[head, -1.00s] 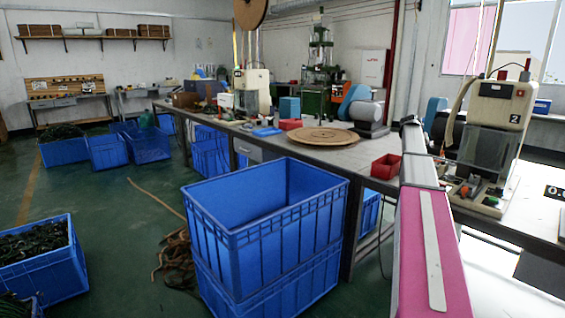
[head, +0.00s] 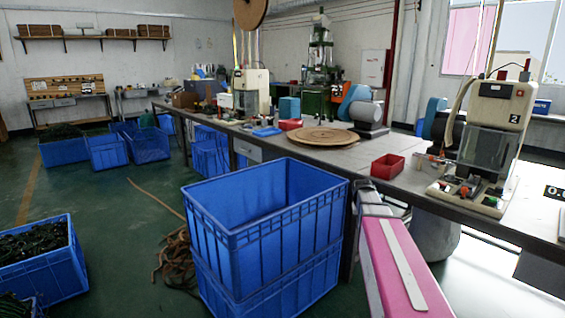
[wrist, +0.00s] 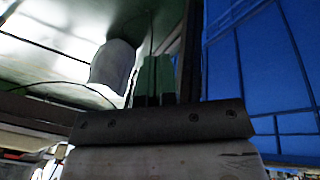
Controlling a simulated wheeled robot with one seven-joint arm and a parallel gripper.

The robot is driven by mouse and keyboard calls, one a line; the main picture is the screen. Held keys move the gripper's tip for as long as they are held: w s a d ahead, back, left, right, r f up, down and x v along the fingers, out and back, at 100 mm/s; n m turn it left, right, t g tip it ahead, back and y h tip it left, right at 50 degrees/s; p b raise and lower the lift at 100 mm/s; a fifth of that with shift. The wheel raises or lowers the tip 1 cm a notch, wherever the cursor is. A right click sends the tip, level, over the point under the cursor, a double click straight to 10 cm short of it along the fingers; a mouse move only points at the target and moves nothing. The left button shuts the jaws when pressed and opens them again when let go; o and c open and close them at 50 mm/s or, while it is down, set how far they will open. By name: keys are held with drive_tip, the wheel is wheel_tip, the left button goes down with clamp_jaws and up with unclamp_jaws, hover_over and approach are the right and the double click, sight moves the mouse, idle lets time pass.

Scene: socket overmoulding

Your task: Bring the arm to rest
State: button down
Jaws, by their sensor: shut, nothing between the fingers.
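My gripper (wrist: 155,62) shows in the wrist view as two green fingers close together above a dark mounting bar. It is shut and holds nothing. In the head view my pink and grey arm reaches forward from the lower right, its far end low beside the bench's near edge. The gripper itself cannot be made out in the head view. In the wrist view a blue crate wall (wrist: 262,70) stands just right of the fingers; I cannot tell the exact gap.
Stacked blue crates (head: 262,232) stand left of my arm. The workbench (head: 340,160) carries a red bin (head: 387,166), a round brown disc (head: 318,137) and a machine marked 2 (head: 490,130). A grey rounded object (head: 436,236) stands below the bench, right of my arm.

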drive_tip(key=s+a+f+n+g+y, duration=0.1)
drive_tip(key=s+a+f, duration=0.4)
drive_tip(key=s+a, duration=0.3)
drive_tip(key=s+a+f+n+y, duration=0.1)
drive_tip(key=s+a+f, duration=0.4)
drive_tip(key=s, duration=0.8)
drive_tip(key=a, duration=0.3)
drive_tip(key=shift+g+y, duration=0.3)
drive_tip(key=shift+g, duration=0.1)
drive_tip(key=shift+s+a+f, duration=0.1)
